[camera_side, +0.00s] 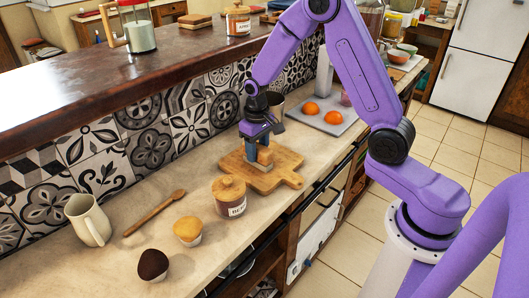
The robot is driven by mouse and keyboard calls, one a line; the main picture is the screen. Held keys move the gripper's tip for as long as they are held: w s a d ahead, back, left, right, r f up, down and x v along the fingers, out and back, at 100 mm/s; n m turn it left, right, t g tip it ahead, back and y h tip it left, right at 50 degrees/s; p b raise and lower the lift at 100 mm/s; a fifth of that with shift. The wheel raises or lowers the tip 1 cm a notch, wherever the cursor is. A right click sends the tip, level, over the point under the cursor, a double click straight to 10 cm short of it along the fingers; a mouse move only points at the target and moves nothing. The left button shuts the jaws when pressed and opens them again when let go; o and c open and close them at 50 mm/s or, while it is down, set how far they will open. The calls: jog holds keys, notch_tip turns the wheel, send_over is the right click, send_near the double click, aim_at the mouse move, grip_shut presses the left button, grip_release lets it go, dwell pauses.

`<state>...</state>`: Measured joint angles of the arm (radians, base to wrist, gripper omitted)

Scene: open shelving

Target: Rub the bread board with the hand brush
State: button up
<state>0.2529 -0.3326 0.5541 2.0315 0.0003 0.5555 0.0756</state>
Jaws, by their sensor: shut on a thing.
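The wooden bread board (277,179) lies flat on the counter, its handle pointing right. The gripper's fingers hide part of the brush.
A labelled jar (229,197) with a wooden lid stands close to the board's front left. A tray (345,122) with oranges lies beyond the board.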

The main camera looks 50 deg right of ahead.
aim_at(243, 142)
jog(key=shift+w, duration=1.95)
jog(key=shift+w+a, duration=0.15)
jog(key=shift+w, duration=0.1)
jog(key=shift+s+a, duration=0.15)
jog(key=shift+a, duration=0.55)
jog(key=shift+s+r, duration=0.1)
jog(key=shift+s, duration=5.15)
notch_tip(243, 142, up, 8)
jog(key=shift+d, duration=0.2)
